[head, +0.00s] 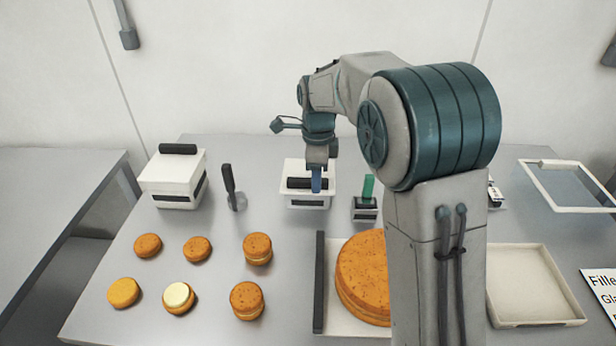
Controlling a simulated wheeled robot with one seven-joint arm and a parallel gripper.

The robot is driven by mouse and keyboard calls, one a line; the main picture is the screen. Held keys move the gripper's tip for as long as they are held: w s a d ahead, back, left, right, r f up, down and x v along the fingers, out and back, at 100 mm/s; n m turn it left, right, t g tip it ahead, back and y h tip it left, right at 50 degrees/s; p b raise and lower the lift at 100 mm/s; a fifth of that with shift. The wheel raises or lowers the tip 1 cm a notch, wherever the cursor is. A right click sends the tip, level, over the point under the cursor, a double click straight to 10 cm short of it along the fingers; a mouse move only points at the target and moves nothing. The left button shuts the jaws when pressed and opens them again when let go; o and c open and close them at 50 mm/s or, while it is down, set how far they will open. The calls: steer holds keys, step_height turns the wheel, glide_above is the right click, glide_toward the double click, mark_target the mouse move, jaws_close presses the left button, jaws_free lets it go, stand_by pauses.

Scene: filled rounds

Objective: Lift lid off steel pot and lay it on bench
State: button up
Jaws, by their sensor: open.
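No plainly steel round pot shows; two pale square containers have black bar handles on top. The middle container (307,203) has a dark label on its front and a black lid handle (299,183). My gripper (317,186) points down at this handle, its blue fingers overlapping the handle's right part in the picture. It is open; whether the fingers straddle or touch the handle I cannot tell. The lid looks seated on the container. The left container (172,187) stands apart, also with a handle on top. My arm hides part of the bench at right.
The bench (215,320) holds several small round cakes (257,247) at front left and a large cake (362,275) on a board. A black-handled tool (230,186) and a green-handled item (367,190) flank the middle container. An empty tray (528,285) lies right.

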steer(key=shift+f, duration=0.3)
jaws_close()
steer(key=shift+r, duration=0.2)
steer(key=shift+r, duration=0.25)
steer(key=r, duration=0.3)
steer(key=shift+s+d+r+b, duration=0.15)
steer(key=shift+d+r+b, duration=0.15)
steer(key=shift+d+r, duration=0.1)
steer(key=s+d+r+p, duration=0.3)
steer(key=s+d+r, duration=0.1)
steer(key=d+r, duration=0.6)
steer(key=shift+s+r, duration=0.15)
steer(key=shift+r, duration=0.5)
